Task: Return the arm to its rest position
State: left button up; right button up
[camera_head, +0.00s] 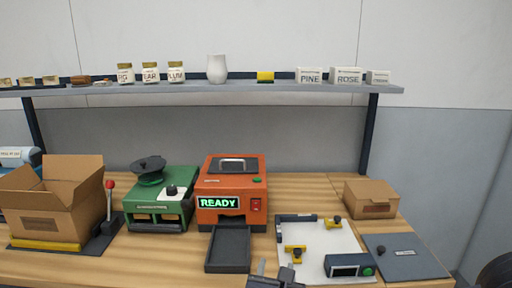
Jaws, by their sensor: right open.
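My right gripper (275,273) shows at the bottom edge of the head view, right of centre. It is open, and I see nothing between its fingers. It is in front of the dark tray (228,265) of the orange machine and beside the near left edge of the white fixture board (320,238). Most of my right arm is out of view. My left gripper is not in view.
The orange machine (232,178) reads READY. Left of it stand a green machine (160,200), a red-knobbed lever (109,185) and an open carton (50,200). A closed box (371,199) and a grey plate (405,258) are at right. A shelf (300,88) spans above.

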jog(key=s+d+f+m+g+h+p, duration=0.15)
jog(key=s+d+m+g, duration=0.3)
jog(key=d+m, duration=0.45)
jog(key=s+d+f+m+g+h+p, duration=0.1)
jog(key=s+d+m+g+h, duration=0.1)
jog(key=s+d+m+g, duration=0.65)
jog(key=s+d+f+m+t+y+p, duration=0.1)
jog(key=s+d+f+m+y, duration=0.1)
jog(key=s+d+m+y, duration=0.25)
jog(key=s+a+r+m+t+y+p, duration=0.1)
jog(key=s+a+r+m+y, duration=0.3)
jog(key=m, duration=0.9)
jog(key=shift+s+a+t+y, duration=0.4)
jog(key=shift+s+a+t, duration=0.25)
jog(key=shift+a, duration=0.2)
jog(key=shift+r, duration=0.1)
